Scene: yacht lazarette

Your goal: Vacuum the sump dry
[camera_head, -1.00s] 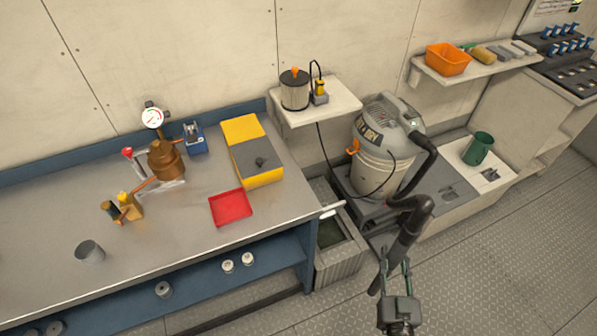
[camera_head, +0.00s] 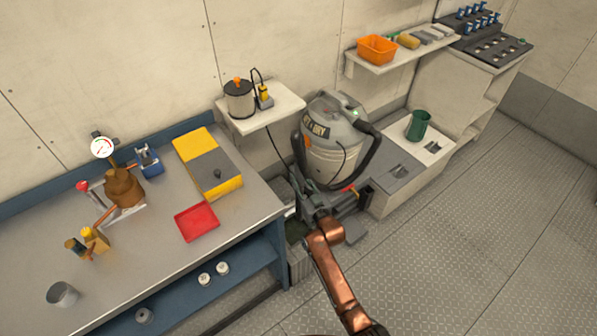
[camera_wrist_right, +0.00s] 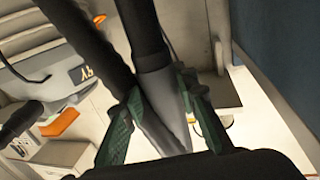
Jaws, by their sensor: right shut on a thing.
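The grey wet/dry vacuum (camera_head: 332,150) stands on a low ledge right of the workbench, its black hose (camera_head: 372,155) looping down toward my right gripper. My right gripper (camera_head: 309,198) is above the sump (camera_head: 298,264), the narrow trough between the bench end and the vacuum. My left gripper is out of view.
The workbench (camera_head: 130,255) with a red tray (camera_head: 197,222) and yellow-grey case (camera_head: 207,162) borders the sump on the left. A small shelf (camera_head: 275,112) with a metal canister (camera_head: 239,98) overhangs behind it. A green cup (camera_head: 418,125) stands right.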

